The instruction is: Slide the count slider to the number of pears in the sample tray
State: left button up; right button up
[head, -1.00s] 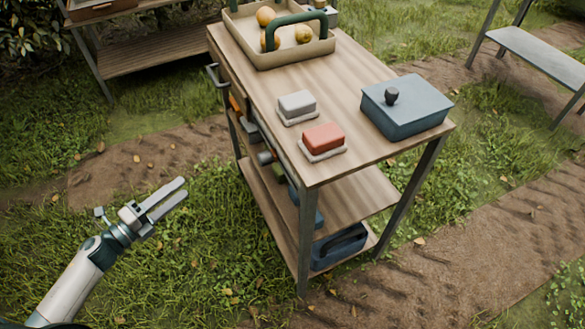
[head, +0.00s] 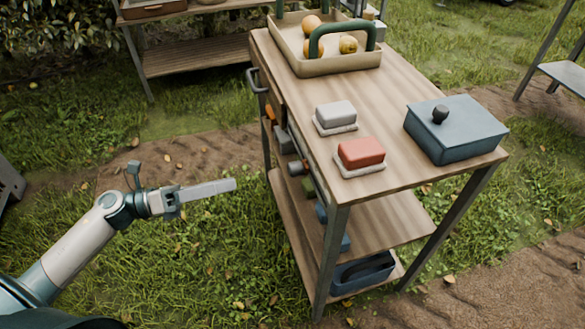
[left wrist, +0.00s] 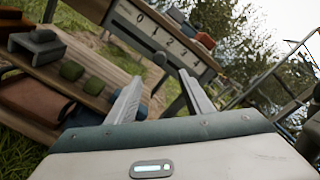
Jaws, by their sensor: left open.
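The sample tray (head: 335,64) is tan with a green handle and stands at the far end of the wooden cart. Three yellow-orange pears show in it: one at the back (head: 311,23), one behind the handle (head: 316,46) and one at the right (head: 348,44). I cannot tell which digit the knob points to. My left gripper (head: 234,185) is open and empty, left of the cart; its fingers (left wrist: 160,80) show below the knob, apart from it.
On the cart top (head: 330,95) are a grey block (head: 336,111), a red block (head: 361,152) and a lidded blue box (head: 455,128). A handle (head: 257,80) juts from the cart's left side. Grass left of the cart is free.

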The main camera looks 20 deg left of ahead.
pick_arm(q)
jog(key=p, duration=0.1)
send_near(289, 171)
jog(key=shift+p+x, duration=0.95)
jog(key=shift+x, duration=4.5)
pick_arm(e)
notch_tip(289, 171, down, 6)
jog(key=shift+w+d+f+g, duration=0.25)
jog(key=shift+d+g, duration=0.15)
jog(key=shift+d, duration=0.05)
pick_arm(q)
jog(key=shift+w+f, duration=0.1)
jog(key=shift+w, duration=0.05)
grip_shut()
